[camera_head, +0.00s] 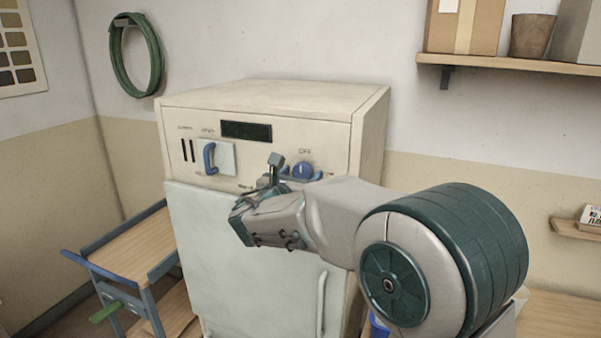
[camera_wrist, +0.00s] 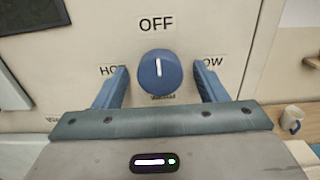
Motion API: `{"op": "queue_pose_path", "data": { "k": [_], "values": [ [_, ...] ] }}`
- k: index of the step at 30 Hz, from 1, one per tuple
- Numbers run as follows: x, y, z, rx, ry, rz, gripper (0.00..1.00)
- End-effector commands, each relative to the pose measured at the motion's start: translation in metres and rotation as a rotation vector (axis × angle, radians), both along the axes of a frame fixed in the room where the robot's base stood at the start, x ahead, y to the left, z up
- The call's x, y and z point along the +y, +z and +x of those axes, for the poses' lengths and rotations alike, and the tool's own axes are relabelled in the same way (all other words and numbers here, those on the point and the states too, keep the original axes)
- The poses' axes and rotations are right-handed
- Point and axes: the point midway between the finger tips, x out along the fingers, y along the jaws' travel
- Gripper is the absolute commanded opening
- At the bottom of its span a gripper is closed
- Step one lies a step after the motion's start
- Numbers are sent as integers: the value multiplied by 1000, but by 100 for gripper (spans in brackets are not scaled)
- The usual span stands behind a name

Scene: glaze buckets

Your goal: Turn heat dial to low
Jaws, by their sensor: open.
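The blue heat dial (camera_head: 303,170) is on the upper front panel of a cream kiln-like cabinet (camera_head: 265,88). In the wrist view the dial (camera_wrist: 160,73) has a white pointer mark standing upright, toward the OFF label (camera_wrist: 157,24) above it. A partly covered label beginning HO is at left, and one ending OW (camera_wrist: 212,63) is at right. My gripper (camera_wrist: 160,80) is open, with one blue finger on each side of the dial and visible gaps between fingers and dial. In the head view my gripper (camera_head: 282,172) is at the panel, partly hiding the area below the dial.
The cabinet has a pale door (camera_head: 245,255) with a handle (camera_head: 322,300), a blue-handled switch (camera_head: 209,157) and a dark display (camera_head: 246,131). A wooden-topped cart (camera_head: 125,245) stands at left. A wall shelf (camera_head: 520,64) is at upper right. A mug (camera_wrist: 292,117) stands at right.

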Motion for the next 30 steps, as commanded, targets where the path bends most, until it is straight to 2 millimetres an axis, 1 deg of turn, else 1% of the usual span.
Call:
{"op": "queue_pose_path", "data": {
  "k": [9,11,12,14,23,30],
  "values": [
    [-1,0,3,1,0,0,65],
    [-1,0,3,1,0,0,48],
    [-1,0,3,1,0,0,37],
    [-1,0,3,1,0,0,21],
    [-1,-2,2,-7,0,19,21],
    [-1,-6,2,-46,0,121,21]
  ]
}}
